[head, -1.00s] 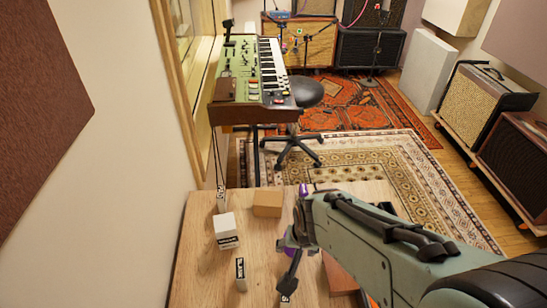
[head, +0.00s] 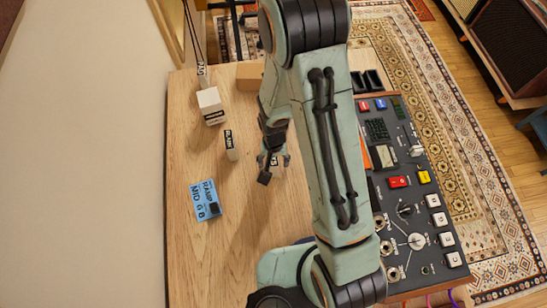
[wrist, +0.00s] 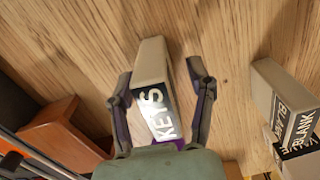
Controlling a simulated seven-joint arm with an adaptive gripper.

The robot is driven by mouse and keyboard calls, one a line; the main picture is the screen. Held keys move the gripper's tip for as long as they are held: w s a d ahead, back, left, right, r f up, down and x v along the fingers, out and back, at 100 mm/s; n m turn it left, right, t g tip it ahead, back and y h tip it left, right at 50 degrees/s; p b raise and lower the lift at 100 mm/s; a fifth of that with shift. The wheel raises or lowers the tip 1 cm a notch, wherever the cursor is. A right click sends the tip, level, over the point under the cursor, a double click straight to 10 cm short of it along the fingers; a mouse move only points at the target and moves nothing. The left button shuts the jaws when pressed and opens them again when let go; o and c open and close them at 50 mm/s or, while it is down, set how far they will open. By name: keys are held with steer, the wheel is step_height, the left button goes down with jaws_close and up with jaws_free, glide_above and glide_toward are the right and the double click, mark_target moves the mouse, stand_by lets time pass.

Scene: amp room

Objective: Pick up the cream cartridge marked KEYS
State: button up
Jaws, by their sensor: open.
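The cream cartridge marked KEYS (wrist: 150,64) stands between the fingers of my gripper (wrist: 158,80) in the wrist view, its dark label with white letters facing the camera. My gripper is open, with one finger on each side of the cartridge and a visible gap at least on the right. In the head view my gripper (head: 274,166) is low over the wooden table, and its fingers largely hide the KEYS cartridge. A cream cartridge marked BLANK (head: 231,146) stands to the left of my gripper; it also shows at the right of the wrist view (wrist: 273,83).
A control panel (head: 405,205) with buttons and knobs lies right of my arm. The table's near left is clear.

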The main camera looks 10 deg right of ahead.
jaws_close()
